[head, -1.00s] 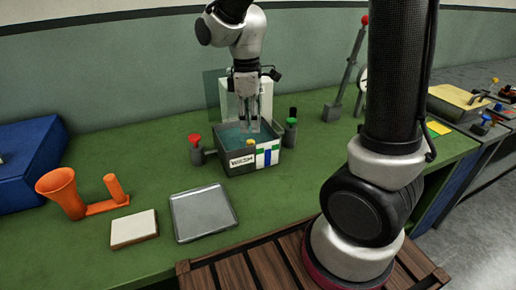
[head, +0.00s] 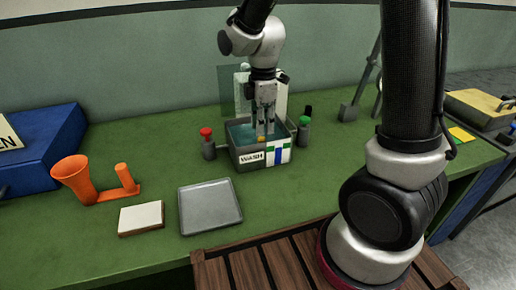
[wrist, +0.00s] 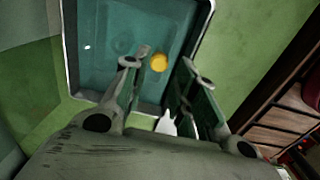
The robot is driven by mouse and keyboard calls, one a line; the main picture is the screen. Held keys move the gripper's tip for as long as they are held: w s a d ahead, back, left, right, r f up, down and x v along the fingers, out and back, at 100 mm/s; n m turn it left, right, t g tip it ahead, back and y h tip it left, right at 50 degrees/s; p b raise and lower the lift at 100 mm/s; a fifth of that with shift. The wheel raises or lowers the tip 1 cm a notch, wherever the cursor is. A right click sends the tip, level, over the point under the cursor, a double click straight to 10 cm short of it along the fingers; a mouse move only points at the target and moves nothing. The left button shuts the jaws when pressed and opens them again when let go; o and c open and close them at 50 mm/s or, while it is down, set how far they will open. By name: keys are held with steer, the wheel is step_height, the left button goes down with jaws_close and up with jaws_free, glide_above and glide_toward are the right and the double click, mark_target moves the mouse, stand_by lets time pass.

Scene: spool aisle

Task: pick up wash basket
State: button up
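The grey wash tank (head: 247,158), with a WASH label on its front, stands on the green bench and holds teal liquid. A small orange-yellow knob (head: 262,139) shows in the tank, and also in the wrist view (wrist: 159,63). Any basket beneath it cannot be made out. My gripper (head: 264,131) points down over the tank. In the wrist view my gripper (wrist: 163,70) is open, its two fingers apart with the knob between and just beyond their tips. I cannot tell whether the fingers touch it.
A red-topped post (head: 208,148) and a green-topped post (head: 304,133) flank the tank closely. A clear panel stands behind it. A grey tray (head: 210,207), a white-topped block (head: 141,218) and an orange funnel holder (head: 80,180) lie to the left, with bare bench between.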

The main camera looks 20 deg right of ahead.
mark_target(261, 138)
step_height(261, 138, down, 4)
steer(key=shift+a+r, duration=0.1)
steer(key=shift+r, duration=0.15)
steer(key=shift+c, duration=0.4)
jaws_close()
steer(key=shift+r, duration=0.15)
